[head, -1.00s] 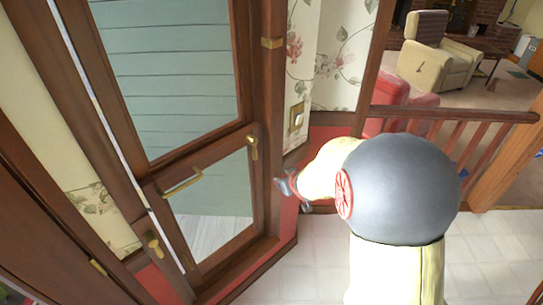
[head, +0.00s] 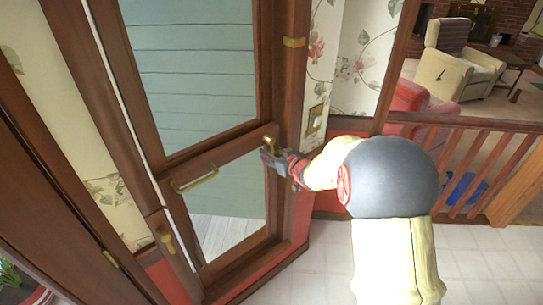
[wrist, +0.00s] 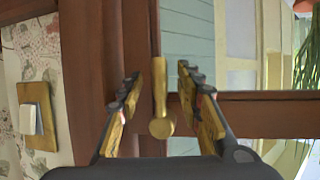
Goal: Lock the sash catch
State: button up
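The sash catch is a brass lever (head: 270,143) on the right side of the brown wooden frame, at the level of the cross rail. In the wrist view the catch (wrist: 160,100) stands upright between my two fingers. My gripper (head: 266,157) is at the catch in the head view. In the wrist view its fingers are open, one on each side of the catch, with a visible gap on both sides. In the head view my gripper partly hides the lower part of the catch.
A brass pull handle (head: 196,181) is on the cross rail, and another brass fitting (head: 167,240) is lower left. A light switch (head: 315,118) is on the floral wall to the right. A wooden railing (head: 465,165) stands further right. The tiled floor is clear.

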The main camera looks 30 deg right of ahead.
jog(key=shift+w+f, duration=0.1)
jog(key=shift+w, duration=0.2)
jog(key=shift+c, duration=0.6)
jog(key=c, duration=0.7)
grip_shut()
